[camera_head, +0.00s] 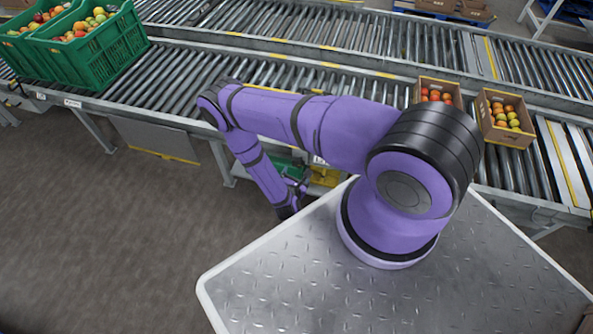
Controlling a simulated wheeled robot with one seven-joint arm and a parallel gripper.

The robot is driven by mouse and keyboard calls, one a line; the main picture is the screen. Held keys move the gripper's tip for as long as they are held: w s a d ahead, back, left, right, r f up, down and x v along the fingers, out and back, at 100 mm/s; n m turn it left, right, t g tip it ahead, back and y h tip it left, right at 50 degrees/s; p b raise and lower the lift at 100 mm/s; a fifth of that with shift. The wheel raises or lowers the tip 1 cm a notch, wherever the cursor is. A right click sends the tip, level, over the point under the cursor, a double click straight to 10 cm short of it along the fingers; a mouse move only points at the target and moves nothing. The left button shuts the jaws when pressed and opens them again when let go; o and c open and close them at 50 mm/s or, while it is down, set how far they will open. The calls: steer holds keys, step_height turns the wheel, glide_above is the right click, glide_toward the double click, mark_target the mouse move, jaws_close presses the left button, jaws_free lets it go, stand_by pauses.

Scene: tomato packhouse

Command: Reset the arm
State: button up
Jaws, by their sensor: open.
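My purple arm rises from the metal deck of my base and reaches to the left, then bends down. My gripper (293,197) is at its lower end, low beside the near conveyor's side and pointing down. The gripper is small and dark in this view. Its fingers look apart, and I see nothing held between them. Part of it is hard to make out against the dark floor and the green and yellow things behind it.
A roller conveyor (190,82) runs across the view close by. Green crates (122,45) of tomatoes stand on its left. Two cardboard boxes (511,137) of tomatoes stand on its right. A green thing (285,162) sits under the conveyor. The floor (110,240) at left is clear.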

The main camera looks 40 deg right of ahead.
steer(key=shift+v, duration=0.75)
steer(key=w+d+r+m+g+h, duration=0.1)
steer(key=w+r+m+g+h, duration=0.2)
steer(key=r, duration=0.8)
steer(key=w+d+r+m+g, duration=0.15)
steer(key=w+r+m, duration=0.3)
steer(key=r, duration=0.65)
steer(key=w+r+m+g+h, duration=0.2)
steer(key=w+r, duration=0.3)
steer(key=r, duration=0.6)
steer(key=s+r+m+g+y, duration=0.2)
steer(key=s+r+m+g, duration=0.15)
steer(key=r, duration=0.65)
steer(key=s+r+m+g+y, duration=0.15)
steer(key=r+m, duration=0.25)
steer(key=r, duration=0.6)
steer(key=s+a+r+m+t+y, duration=0.3)
steer(key=s+a+r+y, duration=0.1)
steer(key=s+r, duration=0.7)
steer(key=s+a+r+m+t+y, duration=0.2)
steer(key=s+a+r+t+y, duration=0.2)
steer(key=s+r+y, duration=0.3)
steer(key=s+r, duration=0.5)
steer(key=s, duration=0.3)
steer(key=shift+a+m, duration=0.15)
steer(key=shift+m, duration=0.25)
